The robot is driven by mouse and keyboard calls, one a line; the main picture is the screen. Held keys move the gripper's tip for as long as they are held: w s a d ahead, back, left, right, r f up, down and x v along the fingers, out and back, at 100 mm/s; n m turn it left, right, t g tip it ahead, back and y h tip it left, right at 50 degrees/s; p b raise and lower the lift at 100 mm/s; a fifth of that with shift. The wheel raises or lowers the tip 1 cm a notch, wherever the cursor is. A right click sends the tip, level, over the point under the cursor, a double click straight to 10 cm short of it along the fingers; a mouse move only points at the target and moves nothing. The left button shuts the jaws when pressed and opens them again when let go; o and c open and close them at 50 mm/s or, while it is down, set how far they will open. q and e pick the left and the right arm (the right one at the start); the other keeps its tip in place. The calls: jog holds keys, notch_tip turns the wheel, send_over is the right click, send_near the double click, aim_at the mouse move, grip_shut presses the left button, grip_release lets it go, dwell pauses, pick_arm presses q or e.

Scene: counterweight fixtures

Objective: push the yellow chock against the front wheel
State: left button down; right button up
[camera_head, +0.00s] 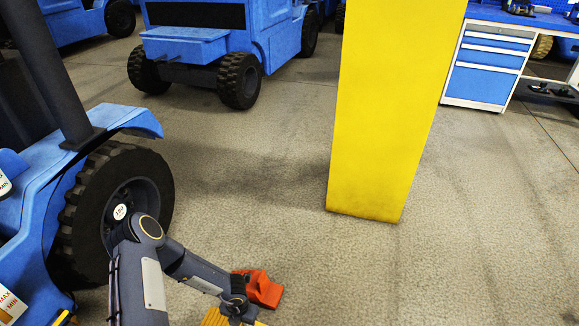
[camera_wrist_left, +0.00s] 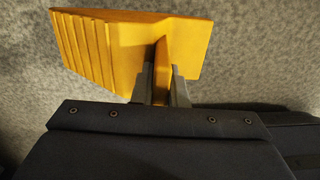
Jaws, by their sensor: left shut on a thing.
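The yellow chock (camera_wrist_left: 95,45) fills the upper part of the left wrist view, with ridges on its left side and an upright rib in the middle. My left gripper (camera_wrist_left: 162,85) is shut on that rib. In the head view a small part of the yellow chock (camera_head: 214,318) shows at the bottom edge, below my left wrist; the rest is cut off. A black wheel (camera_head: 152,172) of the blue forklift stands at the left, partly hidden by my left arm. The chock is right of this wheel in the head view. My right gripper is not in view.
A red-orange chock-like block (camera_head: 265,289) lies on the floor just beyond my left wrist. A wide yellow pillar (camera_head: 385,110) stands in the middle. Another blue forklift (camera_head: 215,45) and a blue drawer cabinet (camera_head: 488,65) are behind. The floor at right is clear.

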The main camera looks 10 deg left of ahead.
pick_arm(q)
notch_tip(320, 180, down, 5)
jog(key=b, duration=0.4)
jog(key=shift+f, duration=0.1)
